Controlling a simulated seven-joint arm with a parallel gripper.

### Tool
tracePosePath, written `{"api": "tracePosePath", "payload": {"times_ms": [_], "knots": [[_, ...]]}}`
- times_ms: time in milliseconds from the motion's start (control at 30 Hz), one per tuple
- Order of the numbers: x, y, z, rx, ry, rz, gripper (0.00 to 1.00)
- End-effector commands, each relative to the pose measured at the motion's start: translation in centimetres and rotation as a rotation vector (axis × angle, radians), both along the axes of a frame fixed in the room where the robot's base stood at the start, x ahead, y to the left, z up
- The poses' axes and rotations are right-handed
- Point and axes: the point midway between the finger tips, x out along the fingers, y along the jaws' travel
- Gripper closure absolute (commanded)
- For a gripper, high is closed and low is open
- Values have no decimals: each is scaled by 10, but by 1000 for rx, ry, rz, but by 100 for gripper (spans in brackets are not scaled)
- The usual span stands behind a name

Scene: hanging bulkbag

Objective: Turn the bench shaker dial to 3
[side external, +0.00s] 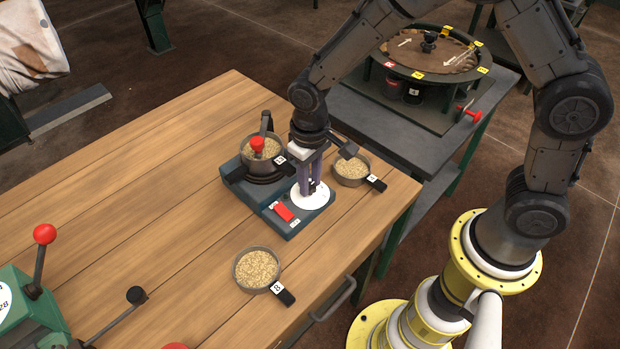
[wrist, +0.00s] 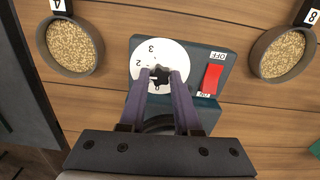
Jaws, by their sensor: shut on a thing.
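The bench shaker (side external: 233,186) is a dark blue-grey unit on the wooden table. Its dial (side external: 312,201) is a white disc with a small black knob in the middle. In the wrist view, the dial (wrist: 147,52) shows the numbers 3, 2 and 0; part of the disc is hidden by the fingers. My gripper (side external: 308,188) points down over the dial. In the wrist view its purple fingers are shut on the black dial knob (wrist: 161,76), one on each side. I cannot tell for sure which number the knob points to.
A red rocker switch (side external: 284,211) sits beside the dial. A pan of grain (side external: 266,148) stands on the shaker. A pan marked 8 (side external: 256,268) and another pan (side external: 350,168) flank it closely. A green device with a red-knobbed lever (side external: 43,235) stands at the lower left.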

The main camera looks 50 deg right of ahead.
Motion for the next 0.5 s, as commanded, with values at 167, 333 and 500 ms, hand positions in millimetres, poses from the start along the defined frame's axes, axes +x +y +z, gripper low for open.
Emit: {"api": "tracePosePath", "payload": {"times_ms": [167, 333, 500], "knots": [[1, 0, 2, 1, -3, 0, 100], [1, 0, 2, 1, -3, 0, 60], [1, 0, 1, 1, -2, 0, 38]]}}
